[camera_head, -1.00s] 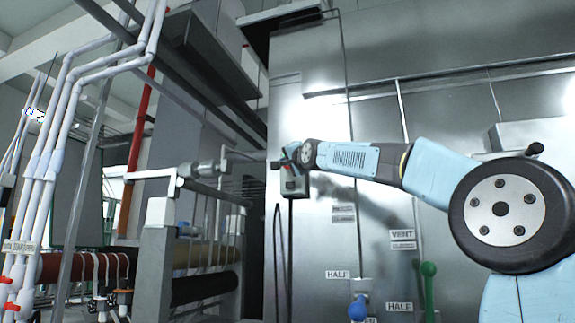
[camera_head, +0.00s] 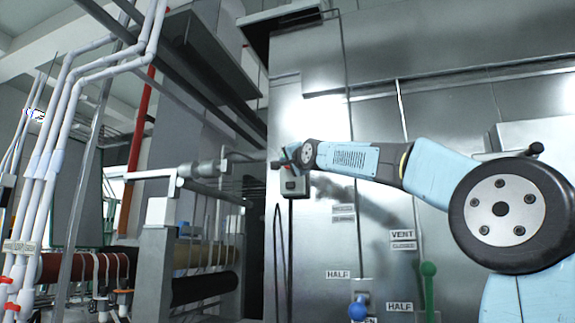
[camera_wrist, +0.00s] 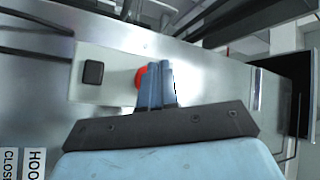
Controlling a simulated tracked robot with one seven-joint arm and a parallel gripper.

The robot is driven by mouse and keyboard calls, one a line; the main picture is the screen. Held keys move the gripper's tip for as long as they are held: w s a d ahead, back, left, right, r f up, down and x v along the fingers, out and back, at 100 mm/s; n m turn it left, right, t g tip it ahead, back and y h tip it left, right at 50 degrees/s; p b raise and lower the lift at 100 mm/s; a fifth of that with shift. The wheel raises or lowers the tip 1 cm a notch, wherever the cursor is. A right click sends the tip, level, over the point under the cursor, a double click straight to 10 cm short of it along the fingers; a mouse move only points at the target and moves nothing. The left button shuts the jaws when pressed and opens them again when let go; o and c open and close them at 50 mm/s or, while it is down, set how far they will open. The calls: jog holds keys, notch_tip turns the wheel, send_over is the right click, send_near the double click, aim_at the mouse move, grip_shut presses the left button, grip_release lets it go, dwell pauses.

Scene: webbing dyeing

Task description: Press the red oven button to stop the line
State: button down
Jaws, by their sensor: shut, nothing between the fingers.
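The red button (camera_wrist: 140,76) sits on a pale control box (camera_wrist: 115,72) in the wrist view, with a black square button (camera_wrist: 93,72) beside it. My gripper (camera_wrist: 160,68) is shut and empty. Its blue fingertips overlap the red button and hide part of it; I cannot tell whether they touch it. In the head view the control box (camera_head: 293,186) is small on the left edge of the steel oven (camera_head: 370,60), with my gripper (camera_head: 284,158) right at its top. The red button is too small to make out clearly there.
Labels marked HALF (camera_head: 338,274) and VENT (camera_head: 402,233) are on the oven front, near a green lever (camera_head: 428,285) and a blue knob (camera_head: 358,310). A roller frame (camera_head: 160,260) stands at the left, near white pipes (camera_head: 55,150).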

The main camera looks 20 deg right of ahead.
jog(key=shift+w+d, duration=0.65)
jog(key=shift+w, duration=0.05)
dwell(1.9)
jog(key=shift+s+r, duration=0.1)
jog(key=shift+s, duration=0.05)
jog(key=shift+s+a, duration=0.6)
jog(key=shift+s, duration=0.05)
dwell(0.4)
jog(key=shift+s+a, duration=0.75)
jog(key=shift+s, duration=0.25)
jog(key=shift+s+a, duration=0.75)
jog(key=shift+s, duration=0.25)
